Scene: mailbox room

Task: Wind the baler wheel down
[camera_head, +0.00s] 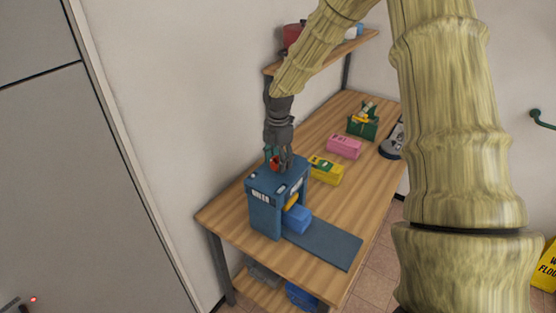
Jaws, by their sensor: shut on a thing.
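The blue baler (264,208) stands upright near the front left corner of the wooden table. My gripper (277,163) points down over its top and is shut on a small red part (274,163), which seems to be the baler wheel. The fingers hide most of this part, so its turn angle cannot be told. A blue block (298,219) sits at the baler's open right side, at the near end of a flat dark blue plate. A bit of yellow shows inside the opening above the block.
On the wooden table (225,217), a yellow box (326,171), a pink box (344,147) and a green container (363,127) stand in a row behind the baler. A shelf (330,51) hangs above the back. A wall lies close on the left.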

